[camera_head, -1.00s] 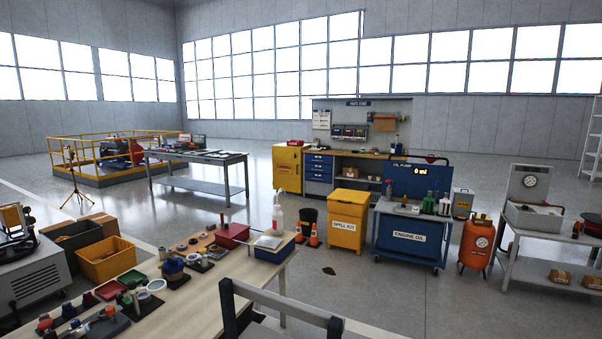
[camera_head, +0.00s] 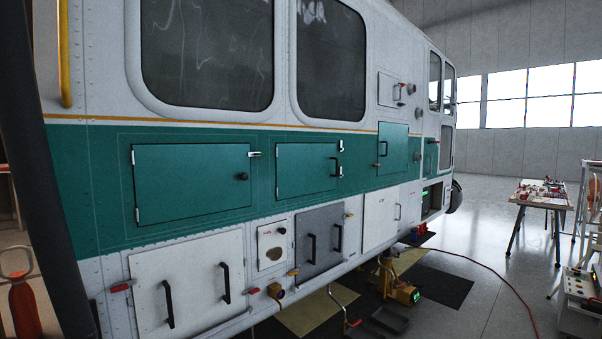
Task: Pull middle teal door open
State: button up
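A white helicopter side with a teal band fills most of the view. The middle teal door (camera_head: 305,168) looks shut and flush with the band. It has a dark upright handle (camera_head: 337,166) near its right edge and hinge-like or latch fittings at that edge. A larger teal door (camera_head: 190,180) with a round black knob (camera_head: 242,176) is to its left. A smaller teal door (camera_head: 393,148) is to its right, with a small handle at its left edge. My gripper is not in view.
Below the band are a white panel (camera_head: 190,285) with two black handles and a grey panel (camera_head: 319,240). A yellow device (camera_head: 405,292) stands on dark floor mats. A red hose (camera_head: 500,285) crosses the floor. A table (camera_head: 532,201) stands at the right.

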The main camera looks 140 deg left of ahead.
aim_at(302, 168)
jog(key=u, duration=3.5)
jog(key=i, duration=0.45)
jog(key=u, duration=0.7)
jog(key=i, duration=2.4)
jog(key=u, duration=0.45)
